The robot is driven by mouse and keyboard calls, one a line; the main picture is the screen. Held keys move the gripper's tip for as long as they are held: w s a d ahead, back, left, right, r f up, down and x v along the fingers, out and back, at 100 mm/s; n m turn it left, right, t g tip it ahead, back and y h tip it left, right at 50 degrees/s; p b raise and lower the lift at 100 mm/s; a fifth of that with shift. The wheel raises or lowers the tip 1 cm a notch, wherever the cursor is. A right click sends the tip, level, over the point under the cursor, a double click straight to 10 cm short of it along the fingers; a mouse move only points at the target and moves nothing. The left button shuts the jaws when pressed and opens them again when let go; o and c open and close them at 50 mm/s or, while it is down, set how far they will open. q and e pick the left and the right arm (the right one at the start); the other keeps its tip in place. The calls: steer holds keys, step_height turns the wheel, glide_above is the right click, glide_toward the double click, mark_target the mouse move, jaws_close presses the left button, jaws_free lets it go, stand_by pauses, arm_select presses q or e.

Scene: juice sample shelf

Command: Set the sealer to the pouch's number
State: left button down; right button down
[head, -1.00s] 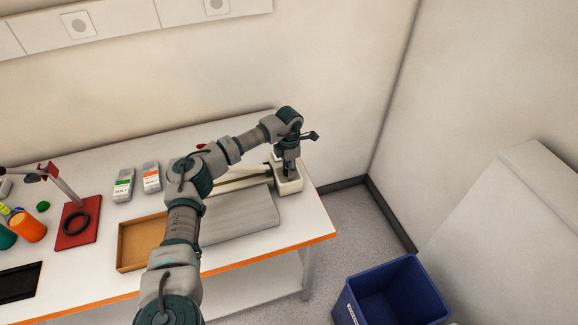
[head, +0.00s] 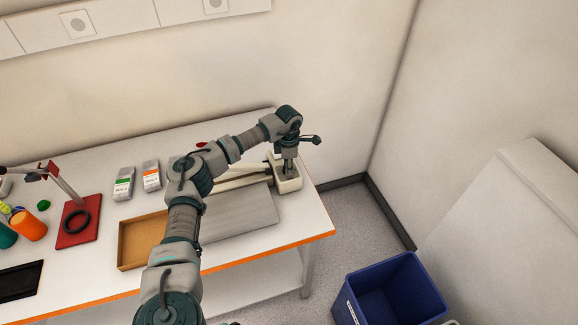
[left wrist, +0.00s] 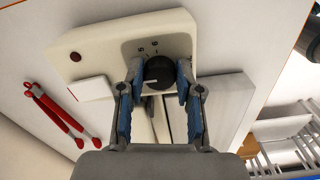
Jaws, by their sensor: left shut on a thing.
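The sealer (head: 291,184) is a cream unit with a long arm, at the right end of the table. In the left wrist view, its cream body (left wrist: 105,50) carries a round black dial (left wrist: 158,72) with a pale pointer mark. Small printed numbers show just beyond the dial; they look like 5 and 6. My left gripper (left wrist: 158,88) has its blue-padded fingers closed on both sides of the dial; in the head view, the gripper (head: 289,168) points down onto the sealer. Two grey pouches, green-labelled (head: 124,184) and orange-labelled (head: 151,175), stand left of my arm; their numbers are too small to read surely. My right gripper is not in view.
A brown tray (head: 130,257) and a grey flat slab (head: 240,215) lie in front of the sealer. A red stand (head: 77,222) and an orange cup (head: 31,228) are at left. Red-handled tongs (left wrist: 55,110) lie by the sealer. A blue bin (head: 392,295) is on the floor.

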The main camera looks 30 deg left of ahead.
arm_select(q)
steer(key=c, duration=0.8)
jaws_free()
steer(key=shift+a, duration=0.15)
steer(key=shift+o, duration=0.2)
steer(key=shift+a, duration=0.1)
step_height(320, 180, up, 12)
steer(key=shift+f, duration=0.15)
steer(key=shift+a, duration=0.1)
